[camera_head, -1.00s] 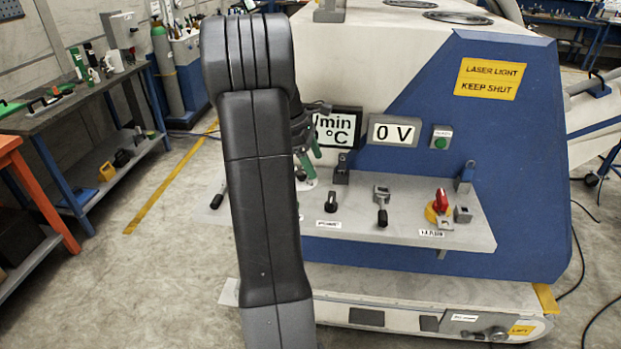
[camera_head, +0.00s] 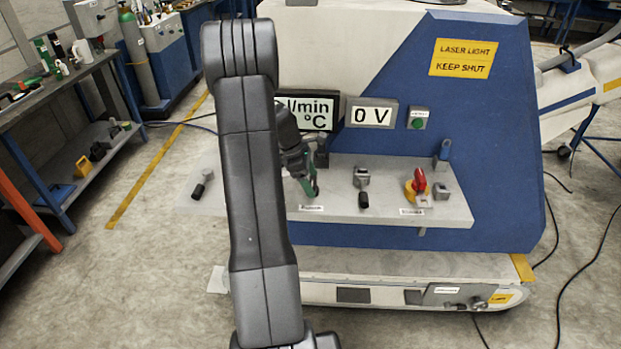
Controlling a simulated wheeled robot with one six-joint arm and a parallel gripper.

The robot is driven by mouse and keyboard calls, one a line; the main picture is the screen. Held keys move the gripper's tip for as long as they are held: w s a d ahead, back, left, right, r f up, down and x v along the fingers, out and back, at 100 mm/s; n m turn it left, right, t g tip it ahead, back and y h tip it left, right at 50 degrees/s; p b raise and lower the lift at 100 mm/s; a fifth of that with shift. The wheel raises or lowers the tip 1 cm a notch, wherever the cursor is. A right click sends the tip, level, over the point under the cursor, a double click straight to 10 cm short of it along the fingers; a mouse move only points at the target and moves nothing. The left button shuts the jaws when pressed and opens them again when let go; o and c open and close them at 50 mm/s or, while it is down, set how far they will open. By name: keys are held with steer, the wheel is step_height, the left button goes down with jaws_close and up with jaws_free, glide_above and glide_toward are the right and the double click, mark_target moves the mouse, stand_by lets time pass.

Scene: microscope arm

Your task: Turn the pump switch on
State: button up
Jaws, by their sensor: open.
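My gripper (camera_head: 308,187), with green fingers, is at the grey control shelf (camera_head: 335,213), just behind the small white label (camera_head: 311,208) of the pump switch. The jaws are open. The black pump switch knob is mostly hidden by the fingers, and I cannot tell whether they touch it or stand around it. My dark arm hides the part of the shelf to its left.
Right of my gripper are a black-handled lever (camera_head: 363,190) and a red knob on a yellow base (camera_head: 417,185). Another black-handled lever (camera_head: 201,185) is at the left end.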

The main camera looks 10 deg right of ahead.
steer(key=shift+f, duration=0.1)
steer(key=shift+c, duration=0.5)
steer(key=c, duration=0.9)
